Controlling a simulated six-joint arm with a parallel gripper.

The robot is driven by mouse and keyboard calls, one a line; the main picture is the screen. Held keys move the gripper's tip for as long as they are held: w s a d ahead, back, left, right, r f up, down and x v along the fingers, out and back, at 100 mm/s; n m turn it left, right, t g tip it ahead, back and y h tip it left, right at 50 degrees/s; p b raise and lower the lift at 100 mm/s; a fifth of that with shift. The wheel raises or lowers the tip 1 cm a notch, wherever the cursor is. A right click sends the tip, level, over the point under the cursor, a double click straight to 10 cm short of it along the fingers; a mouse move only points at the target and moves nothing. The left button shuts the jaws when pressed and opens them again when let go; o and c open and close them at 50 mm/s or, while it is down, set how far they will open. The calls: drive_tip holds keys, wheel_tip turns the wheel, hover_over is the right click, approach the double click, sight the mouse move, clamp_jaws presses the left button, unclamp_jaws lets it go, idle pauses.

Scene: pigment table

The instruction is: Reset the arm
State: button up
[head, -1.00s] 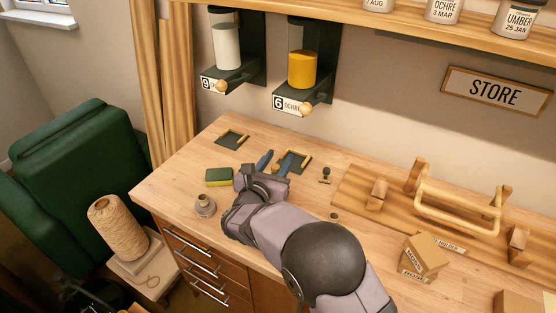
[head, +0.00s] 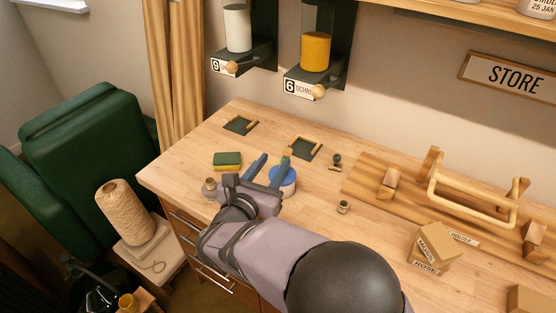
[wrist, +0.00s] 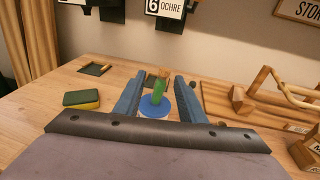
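My gripper (head: 272,161) is open above the table's front part, its two blue fingers pointing toward the wall. In the head view the blue round thing (head: 288,186) shows beside and partly behind the right finger. I cannot tell whether the fingers touch either one; nothing is visibly gripped.
A green-and-yellow sponge (head: 227,161) and a small metal pot (head: 210,188) are left of my gripper. Two dark square trays (head: 240,124) lie behind. A dark stamp (head: 335,162), a small cup (head: 343,206), a wooden holder (head: 470,206) and a box (head: 433,250) are right.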

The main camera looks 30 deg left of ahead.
drive_tip(key=shift+s+d+r, duration=0.1)
drive_tip(key=shift+s, duration=0.4)
drive_tip(key=w+d+m+g+h+p, duration=0.2)
drive_tip(key=w+d+m+h, duration=0.15)
drive_tip(key=d, duration=0.45)
drive_tip(key=w+d+m+g+h+p, duration=0.1)
drive_tip(key=w+d+m+h+p, duration=0.2)
drive_tip(key=d, duration=0.5)
drive_tip(key=s+d+m+g+h+p, duration=0.3)
drive_tip(key=d+m+g, duration=0.45)
drive_tip(key=d, duration=0.95)
drive_tip(key=s+d+r+m+g+y+p, duration=0.2)
drive_tip(key=s+d+m+p, duration=0.3)
drive_tip(key=s+m, duration=0.3)
drive_tip(key=s+d+r+m+g+y+p, duration=0.2)
drive_tip(key=s+d+m+y+p, duration=0.3)
drive_tip(key=m, duration=1)
drive_tip(key=s+d+g, duration=0.1)
drive_tip(key=s, duration=0.2)
drive_tip(key=shift+d+m+g+p, duration=0.35)
drive_tip(key=shift+m+p, duration=0.05)
